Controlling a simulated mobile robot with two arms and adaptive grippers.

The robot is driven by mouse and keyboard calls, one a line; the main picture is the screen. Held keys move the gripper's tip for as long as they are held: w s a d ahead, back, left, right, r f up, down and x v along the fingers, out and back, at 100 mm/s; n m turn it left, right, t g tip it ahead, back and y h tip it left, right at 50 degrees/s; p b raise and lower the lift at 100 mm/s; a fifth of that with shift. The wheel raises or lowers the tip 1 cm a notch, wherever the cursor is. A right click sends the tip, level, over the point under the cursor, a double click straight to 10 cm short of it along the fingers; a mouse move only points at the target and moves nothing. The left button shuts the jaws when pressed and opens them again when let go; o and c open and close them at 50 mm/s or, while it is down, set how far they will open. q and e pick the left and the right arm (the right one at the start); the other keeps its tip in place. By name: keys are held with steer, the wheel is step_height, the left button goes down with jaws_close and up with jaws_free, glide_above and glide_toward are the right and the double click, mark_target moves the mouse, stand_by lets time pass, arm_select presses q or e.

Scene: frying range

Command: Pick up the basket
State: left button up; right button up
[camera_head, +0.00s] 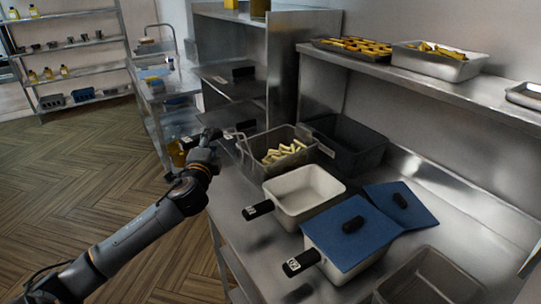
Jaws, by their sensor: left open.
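A dark wire fryer basket (255,163) holding several yellow fries (283,151) sits at the counter's back middle, its handle pointing left. My left gripper (213,134) is at the left of the basket, close to the handle end. Its jaws are open. The dark fingers overlap the handle area, so I cannot tell whether they touch it. My right gripper is not in view.
An empty dark basin (345,146) lies right of the basket. A white container (303,192) and a blue-lidded container (346,234) stand in front. A shelf (405,80) with food trays overhangs the back right. Wooden floor lies left.

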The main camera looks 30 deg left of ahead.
arm_select(q)
steer(key=x, duration=0.1)
steer(key=p+x, duration=0.1)
steer(key=x, duration=0.2)
steer(key=shift+a+r+p, duration=0.25)
steer(key=shift+r+p, duration=0.05)
steer(key=shift+p, duration=0.1)
steer(key=shift+w+a+f, duration=0.1)
steer(key=shift+w+a, duration=0.05)
steer(key=shift+w, duration=0.3)
steer(key=shift+s, duration=0.1)
jaws_close()
